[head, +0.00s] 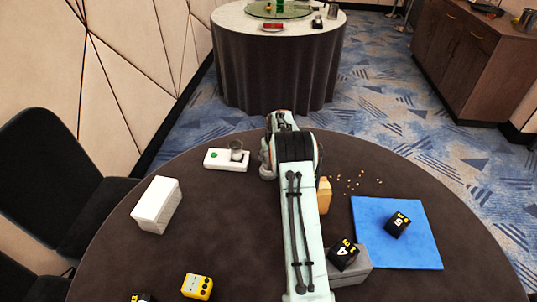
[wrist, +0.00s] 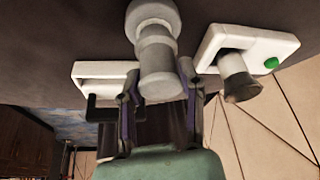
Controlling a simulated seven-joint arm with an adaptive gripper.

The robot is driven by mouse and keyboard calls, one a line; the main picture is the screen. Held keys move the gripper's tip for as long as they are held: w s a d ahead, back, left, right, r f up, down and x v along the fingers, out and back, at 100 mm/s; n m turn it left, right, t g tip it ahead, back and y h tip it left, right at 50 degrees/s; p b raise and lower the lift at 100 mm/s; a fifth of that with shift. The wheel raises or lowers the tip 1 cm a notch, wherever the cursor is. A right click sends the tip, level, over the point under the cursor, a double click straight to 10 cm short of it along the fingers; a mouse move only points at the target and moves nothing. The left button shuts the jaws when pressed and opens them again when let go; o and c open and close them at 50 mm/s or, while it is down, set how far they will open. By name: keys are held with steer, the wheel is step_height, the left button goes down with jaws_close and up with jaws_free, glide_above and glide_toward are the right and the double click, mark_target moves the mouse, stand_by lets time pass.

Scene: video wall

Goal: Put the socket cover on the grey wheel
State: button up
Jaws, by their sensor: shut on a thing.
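In the wrist view my gripper (wrist: 158,82) is shut on a grey stepped cylinder (wrist: 155,45), which looks like the socket cover. A white block (wrist: 280,46) with a green button bears a grey flared round part (wrist: 239,78), perhaps the grey wheel; it stands apart from the held piece. The same white block shows in the head view (head: 221,165), with its grey part (head: 236,149) upright, left of my arm. A second white block (wrist: 88,70) with a black bent handle is on the other side of the gripper. In the head view my arm hides the gripper and held piece.
A white box (head: 154,208) and a yellow block (head: 197,287) lie on the left of the dark round table (head: 225,225). A blue mat (head: 405,250) with a black die (head: 398,225), a grey block (head: 350,277) bearing another die, and scattered bits are on the right.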

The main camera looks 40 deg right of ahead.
steer(key=shift+f, duration=0.15)
steer(key=o, duration=0.8)
steer(key=shift+o, duration=0.2)
